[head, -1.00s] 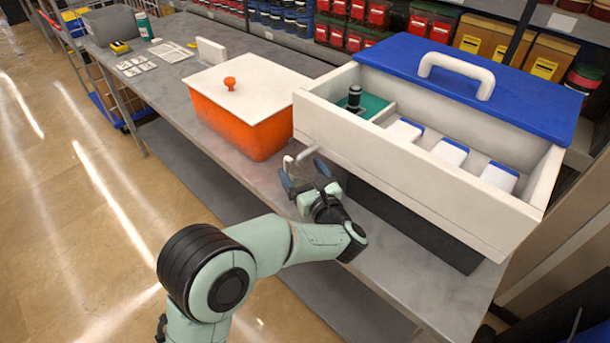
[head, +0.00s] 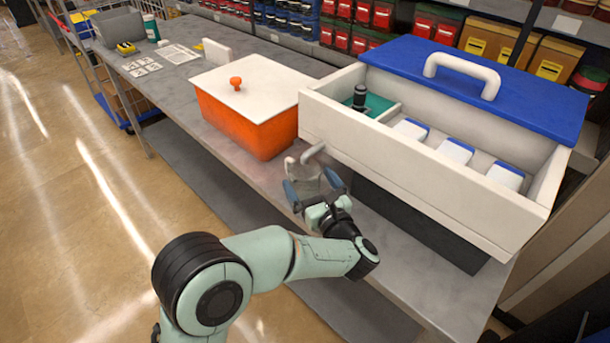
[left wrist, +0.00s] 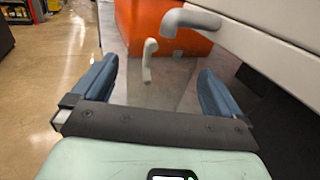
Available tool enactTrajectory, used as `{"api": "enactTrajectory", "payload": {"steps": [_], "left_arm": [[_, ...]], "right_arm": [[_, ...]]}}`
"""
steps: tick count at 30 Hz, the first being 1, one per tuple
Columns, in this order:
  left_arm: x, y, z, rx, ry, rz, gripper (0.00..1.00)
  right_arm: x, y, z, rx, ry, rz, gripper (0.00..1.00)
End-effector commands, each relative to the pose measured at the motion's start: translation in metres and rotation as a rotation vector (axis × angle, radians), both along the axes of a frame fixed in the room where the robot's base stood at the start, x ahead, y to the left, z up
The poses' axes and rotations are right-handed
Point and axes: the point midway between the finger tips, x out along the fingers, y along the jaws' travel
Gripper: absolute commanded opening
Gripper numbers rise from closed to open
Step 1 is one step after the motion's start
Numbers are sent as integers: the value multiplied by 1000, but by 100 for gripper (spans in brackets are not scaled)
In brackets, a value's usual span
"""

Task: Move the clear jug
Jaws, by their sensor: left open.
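The clear jug (head: 307,177) stands near the front edge of the grey bench and is faint and see-through. Its pale handle (left wrist: 148,60) shows best in the left wrist view, on the far side of the jug. My left gripper (head: 314,188) is open, with one blue finger on each side of the jug's near part. In the left wrist view, the gripper (left wrist: 158,88) has the jug's faint body between and beyond its fingers. I cannot tell whether either finger touches it.
An orange bin (head: 248,118) with a white lid stands behind the jug. To the right is a large white case (head: 420,177) with a blue lid; its pale handle (left wrist: 190,19) juts out close above the jug. Bare bench (head: 410,290) lies to the right.

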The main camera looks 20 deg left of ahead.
Motion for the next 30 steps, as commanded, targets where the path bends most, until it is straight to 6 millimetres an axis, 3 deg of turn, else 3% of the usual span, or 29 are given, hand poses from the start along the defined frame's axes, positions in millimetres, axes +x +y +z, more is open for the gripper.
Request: {"api": "enactTrajectory", "payload": {"steps": [6,12,30], "left_arm": [[-34,-39,-1,0,1,-4,100],[-56,-64,-1,0,0,-3,100],[-65,-73,0,0,0,0,100]], "right_arm": [[2,0,-7,-1,-8,-2,43],[4,0,-10,-2,-14,-2,43],[5,0,-10,-2,-17,-3,43]]}}
